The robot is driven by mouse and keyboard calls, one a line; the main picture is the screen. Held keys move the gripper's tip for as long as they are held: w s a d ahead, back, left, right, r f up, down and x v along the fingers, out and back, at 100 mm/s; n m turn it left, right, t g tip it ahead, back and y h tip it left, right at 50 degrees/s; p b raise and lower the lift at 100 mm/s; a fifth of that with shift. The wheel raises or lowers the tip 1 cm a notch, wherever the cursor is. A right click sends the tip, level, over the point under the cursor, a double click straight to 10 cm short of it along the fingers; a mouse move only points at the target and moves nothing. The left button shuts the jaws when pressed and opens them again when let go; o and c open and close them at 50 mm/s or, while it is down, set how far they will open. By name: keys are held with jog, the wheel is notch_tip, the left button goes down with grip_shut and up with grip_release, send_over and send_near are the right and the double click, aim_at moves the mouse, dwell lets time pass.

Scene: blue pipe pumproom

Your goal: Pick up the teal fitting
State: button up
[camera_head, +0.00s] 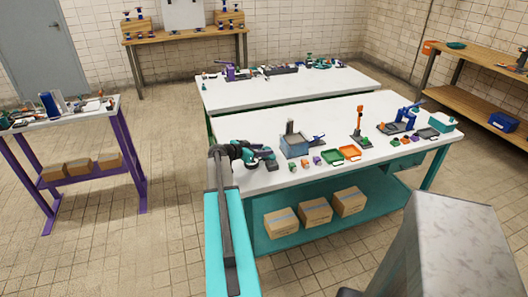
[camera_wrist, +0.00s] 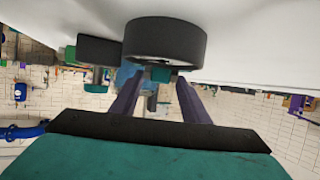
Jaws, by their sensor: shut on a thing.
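The teal fitting (camera_wrist: 159,74) shows only as a small teal piece between my fingertips, under a wide black disc, in the wrist view. My gripper (camera_wrist: 157,82) has two purple fingers, one on each side of this teal piece, and is shut on it. The disc hides most of what lies beyond. In the head view my dark and teal wrist is over the left end of the near white table (camera_head: 330,117); the fingertips and the held piece cannot be made out there.
On the near table a grey-blue box (camera_head: 294,146), an orange tray (camera_head: 349,153), a green tray (camera_head: 331,158) and small coloured parts lie right of my wrist. A blue tool (camera_head: 405,117) stands farther right. A second white table (camera_head: 260,91) is behind. Cardboard boxes (camera_head: 315,212) sit below.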

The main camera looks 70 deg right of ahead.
jog(key=shift+r, duration=0.25)
jog(key=shift+r+b, duration=0.6)
jog(key=shift+r, duration=0.25)
jog(key=shift+s+a+r+b, duration=0.25)
jog(key=shift+s+r+b, duration=0.1)
jog(key=shift+r, duration=0.3)
jog(key=s+a+b, duration=0.1)
jog(key=s+a, duration=0.1)
jog(key=s, duration=0.2)
jog(key=s+a+r+b, duration=0.1)
jog(key=s+a, duration=0.2)
jog(key=s, duration=0.1)
jog(key=s+a+b, duration=0.1)
jog(key=s+a, duration=0.2)
jog(key=s, duration=0.1)
jog(key=shift+s+a+r+b, duration=0.15)
jog(key=shift+s+r+b, duration=0.1)
jog(key=shift+s+b, duration=0.15)
